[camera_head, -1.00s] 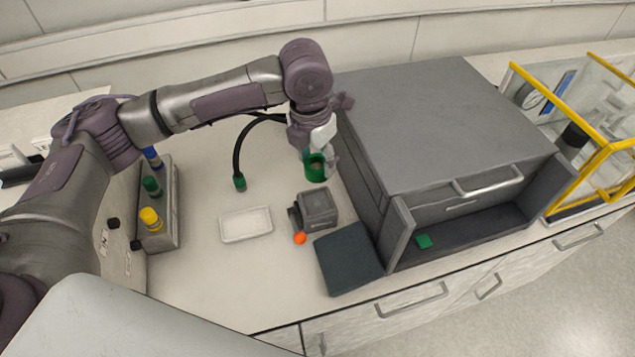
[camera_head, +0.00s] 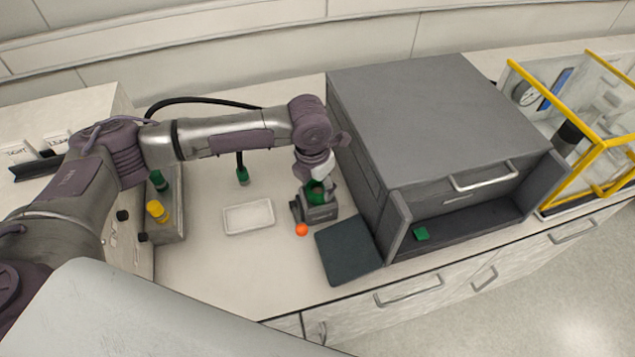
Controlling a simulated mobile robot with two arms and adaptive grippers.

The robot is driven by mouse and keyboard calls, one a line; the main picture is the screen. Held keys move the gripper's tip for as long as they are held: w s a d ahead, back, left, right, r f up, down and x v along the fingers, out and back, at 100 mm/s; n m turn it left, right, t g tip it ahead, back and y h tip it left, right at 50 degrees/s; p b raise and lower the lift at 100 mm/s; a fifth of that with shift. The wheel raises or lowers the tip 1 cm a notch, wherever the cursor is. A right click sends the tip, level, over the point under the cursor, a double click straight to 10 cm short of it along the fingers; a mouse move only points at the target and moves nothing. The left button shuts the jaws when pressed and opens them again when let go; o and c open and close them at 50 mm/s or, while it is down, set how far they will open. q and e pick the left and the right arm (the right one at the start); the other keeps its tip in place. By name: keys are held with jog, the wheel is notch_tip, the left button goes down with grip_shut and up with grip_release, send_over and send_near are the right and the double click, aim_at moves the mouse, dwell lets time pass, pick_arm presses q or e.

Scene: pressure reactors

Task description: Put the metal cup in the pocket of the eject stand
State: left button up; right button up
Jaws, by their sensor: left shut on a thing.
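My left arm comes in from the left, and its gripper (camera_head: 320,188) points down over the eject stand. The cup is partly hidden by the fingers. The eject stand (camera_head: 321,213) is a small dark grey block on the bench, with an orange ball-like knob (camera_head: 302,230) at its front. The cup is at the top of the stand. I cannot tell whether it sits inside the pocket or just above it. My right gripper is not in view.
A white tray (camera_head: 249,231) lies left of the stand. A dark flat pad (camera_head: 347,267) lies in front, and a large grey cabinet (camera_head: 430,110) stands close on the right. A yellow-framed enclosure (camera_head: 590,150) is far right.

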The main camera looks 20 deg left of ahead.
pick_arm(q)
jog(key=o, duration=0.8)
jog(key=shift+f, duration=0.1)
jog(key=o, duration=0.5)
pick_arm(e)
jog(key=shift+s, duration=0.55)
pick_arm(q)
jog(key=r, duration=0.4)
jog(key=s+r+b, duration=0.1)
jog(key=r, duration=0.3)
jog(key=r+b, duration=0.1)
jog(key=r, duration=0.3)
jog(key=shift+s+a+r, duration=0.15)
jog(key=shift+a, duration=0.1)
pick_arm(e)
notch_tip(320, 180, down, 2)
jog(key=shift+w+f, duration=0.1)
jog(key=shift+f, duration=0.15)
